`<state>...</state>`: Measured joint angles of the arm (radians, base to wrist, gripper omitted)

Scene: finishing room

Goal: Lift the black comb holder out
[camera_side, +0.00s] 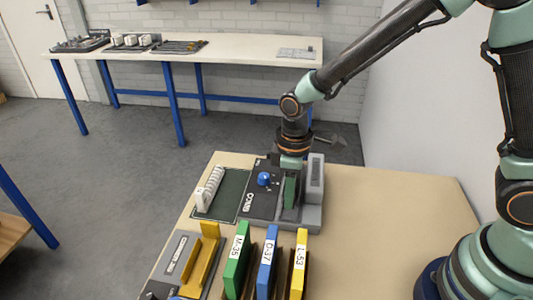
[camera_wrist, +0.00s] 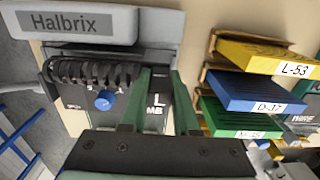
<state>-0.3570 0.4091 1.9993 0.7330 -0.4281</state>
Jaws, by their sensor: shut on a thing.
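The black comb holder (camera_wrist: 158,88) shows in the wrist view between the two green fingers of my gripper (camera_wrist: 159,105), which is shut on it. White letters, partly covered, show on the black surface there. In the side view my gripper (camera_side: 291,188) points down at the grey machine (camera_side: 315,180), and it hides much of the holder. The machine also shows in the wrist view, with a "Halbrix" plate (camera_wrist: 78,22) and a row of black comb loops (camera_wrist: 95,72). A blue knob (camera_side: 264,178) sits on the black part beside my gripper. I cannot tell whether the holder is clear of the machine.
Upright green (camera_side: 237,258), blue (camera_side: 267,260) and yellow (camera_side: 299,262) labelled holders stand near the front. A white comb (camera_side: 209,188) lies on a dark green mat (camera_side: 229,207) at the left. The table's right side (camera_side: 400,210) is clear.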

